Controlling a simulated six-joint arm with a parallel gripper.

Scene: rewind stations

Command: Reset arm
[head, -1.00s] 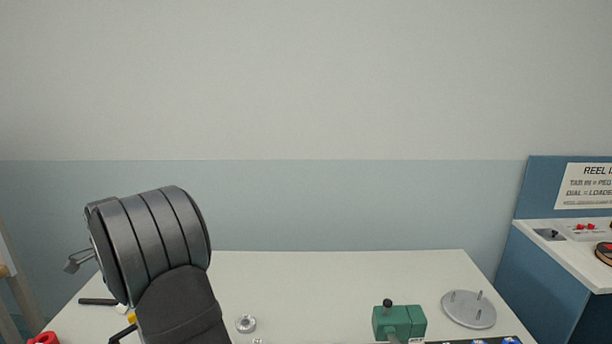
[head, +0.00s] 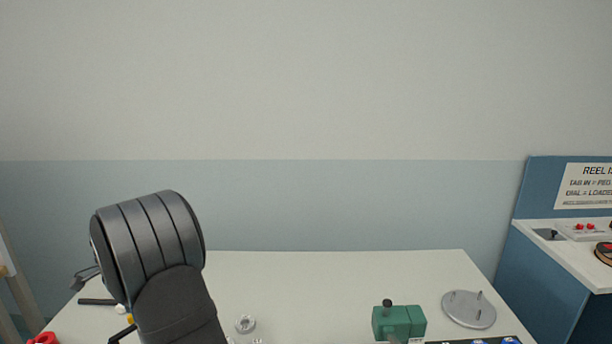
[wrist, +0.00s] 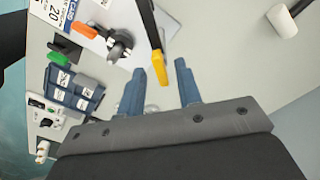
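My arm stands at the left of the head view, bent over the table. My gripper (head: 84,279) shows there as a small grey claw at the far left, partly behind the arm. In the wrist view my gripper (wrist: 160,74) has its two blue fingers apart, with no object clearly held between them. A black bar with a yellow end (wrist: 157,72) lies beyond the fingertips, its end showing in the gap. A small pale shiny thing (wrist: 151,107) is partly hidden near the finger bases.
The white table (head: 320,285) has free room in the middle. A green box with a black knob (head: 398,322) and a round pegged plate (head: 469,309) stand at right. A blue station (head: 560,265) adjoins. The wrist view shows an orange-handled clamp (wrist: 118,44) and blue tray (wrist: 70,92).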

